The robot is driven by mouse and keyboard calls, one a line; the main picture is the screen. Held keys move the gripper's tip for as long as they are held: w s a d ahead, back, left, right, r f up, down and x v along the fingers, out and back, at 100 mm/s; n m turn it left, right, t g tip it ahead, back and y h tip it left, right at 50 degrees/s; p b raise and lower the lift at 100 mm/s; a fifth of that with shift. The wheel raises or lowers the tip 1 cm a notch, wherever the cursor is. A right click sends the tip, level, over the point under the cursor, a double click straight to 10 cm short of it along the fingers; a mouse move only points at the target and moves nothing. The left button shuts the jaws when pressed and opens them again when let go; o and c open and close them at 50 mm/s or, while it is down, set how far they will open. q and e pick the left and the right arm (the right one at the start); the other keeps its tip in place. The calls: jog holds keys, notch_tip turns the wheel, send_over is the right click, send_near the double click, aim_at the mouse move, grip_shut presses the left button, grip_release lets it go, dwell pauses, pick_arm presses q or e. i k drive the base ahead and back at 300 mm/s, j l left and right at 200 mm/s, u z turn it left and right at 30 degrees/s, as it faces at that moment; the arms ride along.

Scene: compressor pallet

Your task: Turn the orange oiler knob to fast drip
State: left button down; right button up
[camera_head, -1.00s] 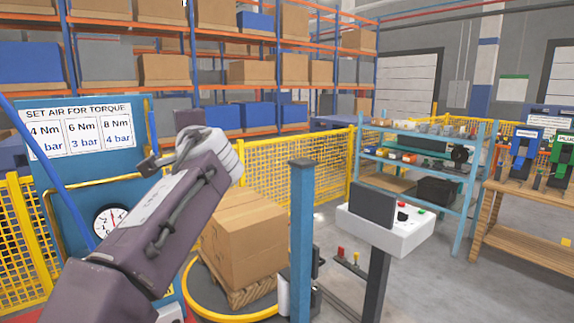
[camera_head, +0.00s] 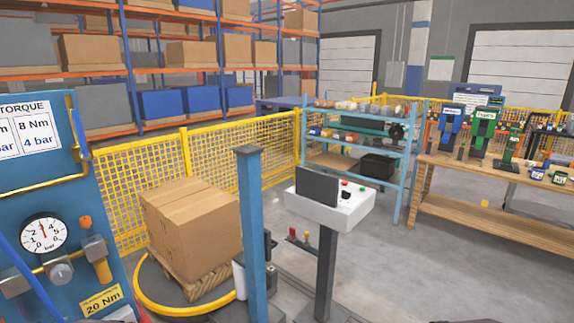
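The orange oiler knob (camera_head: 86,221) sits on top of the oiler (camera_head: 97,256) on the blue panel (camera_head: 40,190) at the left edge of the head view. The oiler has a grey collar and an amber bowl below the knob. Any drip marking is too small to read. A round pressure gauge (camera_head: 43,233) and a grey regulator knob (camera_head: 61,272) are left of the oiler. Neither of my grippers is in view. Only small dark slivers show at the bottom edge, and I cannot tell what they are.
A blue post (camera_head: 250,230) and a white control console (camera_head: 330,205) stand in the middle. A cardboard box (camera_head: 190,225) on a pallet stands behind, by a yellow mesh fence (camera_head: 215,160). A wooden bench (camera_head: 480,190) with tools is at the right. Floor at lower right is clear.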

aim_at(85, 221)
jog(key=u, duration=1.65)
